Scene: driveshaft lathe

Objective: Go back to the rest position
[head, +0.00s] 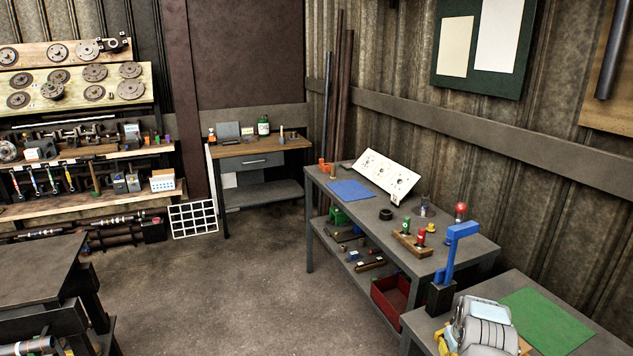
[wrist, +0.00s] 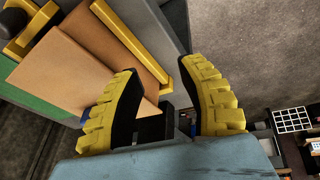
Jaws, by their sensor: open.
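My gripper (wrist: 160,72) shows in the wrist view as two yellow and black ridged fingers, spread well apart. It is open, and nothing is clamped between the fingers. Tan flat panels (wrist: 85,65) and a yellow bar (wrist: 145,35) lie beyond the fingers, over a grey surface. A dark block (wrist: 150,130) shows between the fingers lower down; I cannot tell what it is. In the head view, part of my arm stands over the near bench at the bottom, and my fingers cannot be made out clearly there.
The near bench (head: 425,325) carries a green mat (head: 545,320). A blue upright hook-shaped stand (head: 455,250) rises close beside my arm. The bench behind holds a blue mat (head: 350,190) and a tilted white panel (head: 385,175). The floor (head: 230,285) left of the benches is clear.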

